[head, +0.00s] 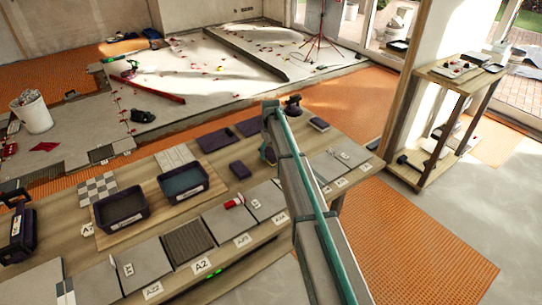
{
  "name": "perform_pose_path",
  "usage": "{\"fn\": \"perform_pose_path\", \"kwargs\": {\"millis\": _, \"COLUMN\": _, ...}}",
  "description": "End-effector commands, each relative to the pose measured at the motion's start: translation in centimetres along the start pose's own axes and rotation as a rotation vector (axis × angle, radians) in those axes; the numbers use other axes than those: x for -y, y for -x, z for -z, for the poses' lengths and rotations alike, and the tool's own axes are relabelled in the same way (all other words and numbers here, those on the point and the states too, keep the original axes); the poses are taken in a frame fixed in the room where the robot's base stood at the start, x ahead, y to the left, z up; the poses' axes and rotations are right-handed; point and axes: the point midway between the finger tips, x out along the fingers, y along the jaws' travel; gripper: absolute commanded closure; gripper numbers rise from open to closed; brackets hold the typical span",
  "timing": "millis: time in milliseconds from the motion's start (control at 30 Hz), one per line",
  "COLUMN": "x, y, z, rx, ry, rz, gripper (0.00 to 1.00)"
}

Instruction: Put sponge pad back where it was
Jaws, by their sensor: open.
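I cannot tell for sure which item is the sponge pad. Another dark block with a lighter top (319,124) lies near the bench's back edge, right of my gripper. My gripper (268,155) hangs over the middle of the bench, partly hidden by my own arm. It is open, and I see nothing held in it. Its height over the bench is unclear.
Two flat dark pads (215,140) lie at the back of the bench. Two dark tubs (122,208) stand on a board at the left. Labelled tile samples line the front edge. A dark knobbed tool (293,105) stands behind my arm. A wooden shelf (445,75) stands at right.

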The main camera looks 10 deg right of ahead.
Motion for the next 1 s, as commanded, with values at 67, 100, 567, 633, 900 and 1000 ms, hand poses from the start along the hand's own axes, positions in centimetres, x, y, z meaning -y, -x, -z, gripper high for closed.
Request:
{"fn": "perform_pose_path", "kwargs": {"millis": 67, "x": 0.0, "y": 1.2, "z": 0.0, "rx": -0.002, "ry": 0.000, "rz": -0.001, "gripper": 0.17}}
{"fn": "perform_pose_path", "kwargs": {"millis": 100, "x": 0.0, "y": 2.0, "z": 0.1, "rx": -0.003, "ry": 0.000, "rz": -0.001, "gripper": 0.17}}
{"fn": "perform_pose_path", "kwargs": {"millis": 567, "x": 0.0, "y": 9.6, "z": 0.0, "rx": 0.000, "ry": 0.000, "rz": 0.000, "gripper": 0.17}}
{"fn": "perform_pose_path", "kwargs": {"millis": 633, "x": 0.0, "y": 10.0, "z": 0.0, "rx": 0.000, "ry": 0.000, "rz": 0.000, "gripper": 0.17}}
{"fn": "perform_pose_path", "kwargs": {"millis": 900, "x": 0.0, "y": 10.4, "z": 0.0, "rx": 0.000, "ry": 0.000, "rz": 0.000, "gripper": 0.17}}
{"fn": "perform_pose_path", "kwargs": {"millis": 1000, "x": 0.0, "y": 10.4, "z": 0.0, "rx": 0.000, "ry": 0.000, "rz": 0.000, "gripper": 0.17}}
